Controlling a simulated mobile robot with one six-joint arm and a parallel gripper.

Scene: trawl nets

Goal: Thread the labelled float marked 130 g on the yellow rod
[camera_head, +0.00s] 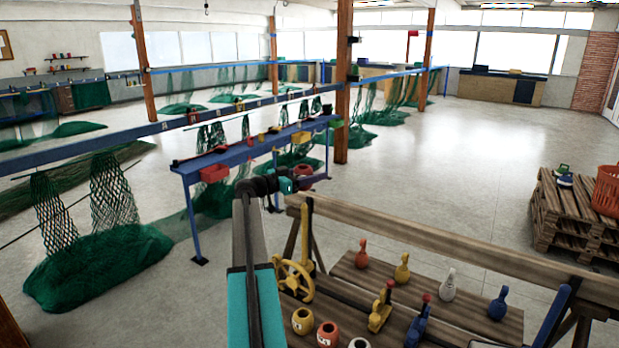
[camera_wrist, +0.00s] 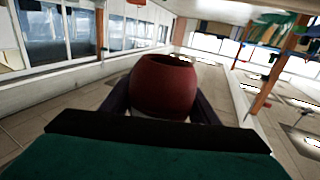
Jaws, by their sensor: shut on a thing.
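My gripper (camera_wrist: 160,106) is shut on a red float (camera_wrist: 162,84), a rounded body with an open hole in its top. The fingers press it from both sides, and no label shows on it. In the head view the red float (camera_head: 305,170) is small at the end of my outstretched arm, held in the air beyond the wooden stand. A yellow upright rod (camera_head: 306,232) stands at the stand's left, beside a yellow handwheel, nearer than the float and apart from it. Yellow (camera_head: 302,321), red (camera_head: 327,334) and white (camera_head: 358,343) labelled floats sit at the bottom edge; their marks are unreadable.
A wooden beam (camera_head: 440,235) crosses the stand. Several coloured pin-shaped pieces, including an orange one (camera_head: 361,254), stand on its boards. A blue rod (camera_head: 551,316) leans at the right. A blue table (camera_head: 250,152) stands behind. Open floor lies beyond the beam.

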